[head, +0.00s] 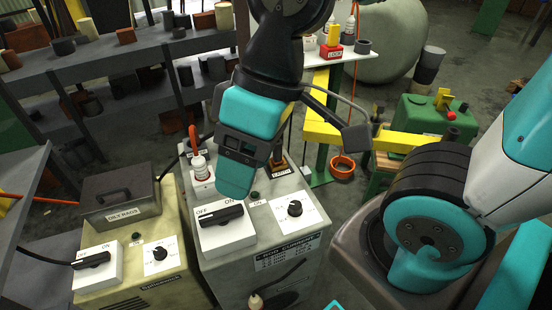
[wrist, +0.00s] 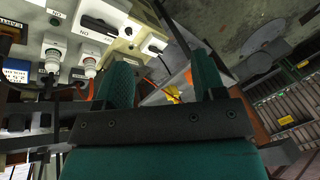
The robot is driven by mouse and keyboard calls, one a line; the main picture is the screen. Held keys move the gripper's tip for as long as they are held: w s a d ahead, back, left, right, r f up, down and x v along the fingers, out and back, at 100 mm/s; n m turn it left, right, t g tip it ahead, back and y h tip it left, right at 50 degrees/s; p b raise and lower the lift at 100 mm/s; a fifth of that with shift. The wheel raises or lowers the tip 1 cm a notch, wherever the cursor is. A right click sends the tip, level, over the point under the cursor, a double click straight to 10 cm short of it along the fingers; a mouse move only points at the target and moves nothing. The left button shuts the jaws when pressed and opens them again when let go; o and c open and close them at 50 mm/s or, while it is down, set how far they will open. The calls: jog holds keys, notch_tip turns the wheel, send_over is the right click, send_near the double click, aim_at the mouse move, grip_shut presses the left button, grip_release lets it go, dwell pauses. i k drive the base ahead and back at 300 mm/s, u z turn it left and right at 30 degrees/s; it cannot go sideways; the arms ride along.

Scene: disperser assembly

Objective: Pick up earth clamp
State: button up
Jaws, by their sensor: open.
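A partly cut-off label (wrist: 12,8) at the top left of the wrist view seems to read "EARTH". A dark red part (wrist: 10,32) sits beside it, and I cannot tell what it is. My gripper hides part of the box top in the head view.
The grey switch box (head: 265,240) stands beside a yellowish box (head: 160,285) with an "OILY RAGS" bin (head: 118,192) behind it. A yellow frame (head: 390,140) and an orange ring (head: 343,165) are right.

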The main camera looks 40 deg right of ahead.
aim_at(278, 163)
jog(key=z, duration=0.55)
jog(key=k, duration=1.3)
jog(key=i, duration=0.5)
jog(key=u, duration=0.8)
jog(key=i, duration=1)
jog(key=z, duration=0.3)
